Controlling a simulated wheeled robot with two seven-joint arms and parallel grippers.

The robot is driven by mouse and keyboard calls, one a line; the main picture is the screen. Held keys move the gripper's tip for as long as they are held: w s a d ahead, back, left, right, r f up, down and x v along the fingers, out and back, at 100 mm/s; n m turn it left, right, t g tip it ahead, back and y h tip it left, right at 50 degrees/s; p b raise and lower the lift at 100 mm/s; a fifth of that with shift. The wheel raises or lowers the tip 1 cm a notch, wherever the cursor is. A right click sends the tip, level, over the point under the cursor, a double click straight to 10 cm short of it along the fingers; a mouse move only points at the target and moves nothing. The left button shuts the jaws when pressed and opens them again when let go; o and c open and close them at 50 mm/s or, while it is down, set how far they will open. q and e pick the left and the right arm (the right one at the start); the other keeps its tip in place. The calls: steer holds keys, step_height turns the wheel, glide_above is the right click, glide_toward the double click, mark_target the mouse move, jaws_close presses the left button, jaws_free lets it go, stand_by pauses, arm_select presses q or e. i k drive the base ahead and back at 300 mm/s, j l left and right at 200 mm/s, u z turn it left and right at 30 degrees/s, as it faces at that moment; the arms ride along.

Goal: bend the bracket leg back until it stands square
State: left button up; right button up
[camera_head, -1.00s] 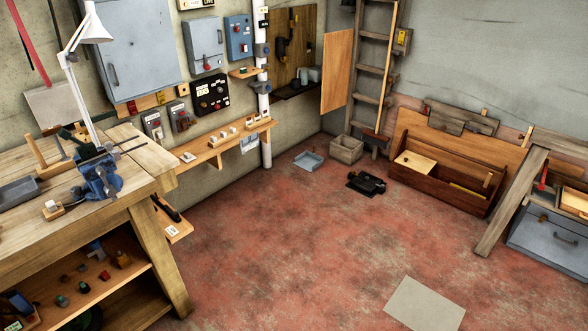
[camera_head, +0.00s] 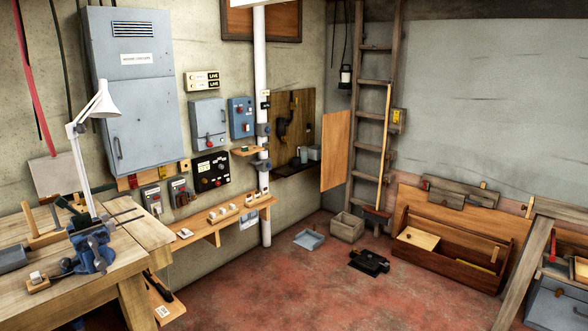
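I cannot make out the bracket or its leg for certain in the head view. A blue vise (camera_head: 92,250) is mounted on the wooden workbench (camera_head: 140,238) at the left, with dark metal parts at its jaws that are too small to tell apart. A small wooden block with a white piece (camera_head: 38,280) lies on the bench left of the vise. Neither of my grippers is in view.
A white desk lamp (camera_head: 100,105) rises behind the vise. A narrow wall shelf (camera_head: 225,218) holds small parts. A grey box (camera_head: 347,227), blue tray (camera_head: 309,240) and black device (camera_head: 369,262) sit on the floor. A wooden trestle (camera_head: 530,262) stands right. The middle floor is clear.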

mark_target(60, 201)
steer(key=u, duration=1.3)
